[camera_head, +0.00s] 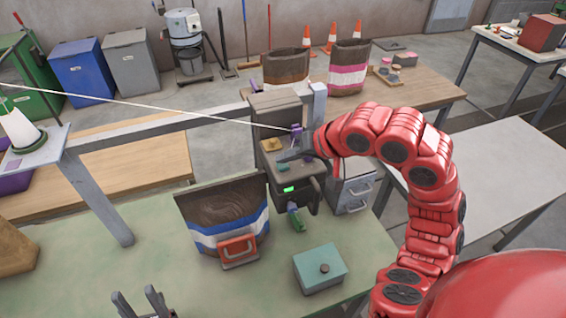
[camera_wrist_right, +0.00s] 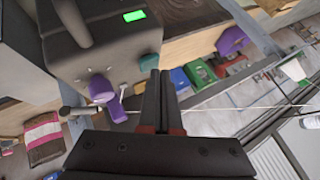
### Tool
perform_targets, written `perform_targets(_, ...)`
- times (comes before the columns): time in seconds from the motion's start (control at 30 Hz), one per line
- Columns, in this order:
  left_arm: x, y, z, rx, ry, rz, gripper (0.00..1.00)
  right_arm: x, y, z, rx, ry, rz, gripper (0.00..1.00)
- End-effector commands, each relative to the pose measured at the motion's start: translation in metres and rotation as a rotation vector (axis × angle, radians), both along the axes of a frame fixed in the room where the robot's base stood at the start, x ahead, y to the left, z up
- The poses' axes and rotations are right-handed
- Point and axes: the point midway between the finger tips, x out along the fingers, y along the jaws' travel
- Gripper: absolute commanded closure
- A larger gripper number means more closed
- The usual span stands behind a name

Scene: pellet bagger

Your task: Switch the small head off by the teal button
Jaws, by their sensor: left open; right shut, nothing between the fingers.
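The small head is a dark grey machine head (camera_head: 296,182) in the middle of the head view; it fills the upper left of the right wrist view (camera_wrist_right: 95,45). Its small display (camera_head: 289,189) glows green, also in the wrist view (camera_wrist_right: 134,15). The teal button (camera_wrist_right: 149,63) sits on its face and shows as a small teal spot in the head view (camera_head: 283,167). My right gripper (camera_wrist_right: 160,74) is shut and empty, its tips close to the button; contact cannot be told. My left gripper (camera_head: 142,302) is open and empty at the bottom edge.
A purple lever (camera_wrist_right: 103,90) is on the same face, left of the button. A filled bag (camera_head: 225,215) with a red clamp (camera_head: 237,248) stands left of the head. A teal box (camera_head: 320,268) sits in front. A white cord crosses toward the head from the left.

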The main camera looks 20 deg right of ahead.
Motion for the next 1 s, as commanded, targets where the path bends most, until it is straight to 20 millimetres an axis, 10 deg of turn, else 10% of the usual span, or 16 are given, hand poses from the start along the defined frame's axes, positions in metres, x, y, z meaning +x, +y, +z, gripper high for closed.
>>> perform_targets(1.0,0.000,0.000,0.016,0.000,0.000,0.000,0.50,0.000,0.000,0.013,0.000,0.001,0.001,1.00)
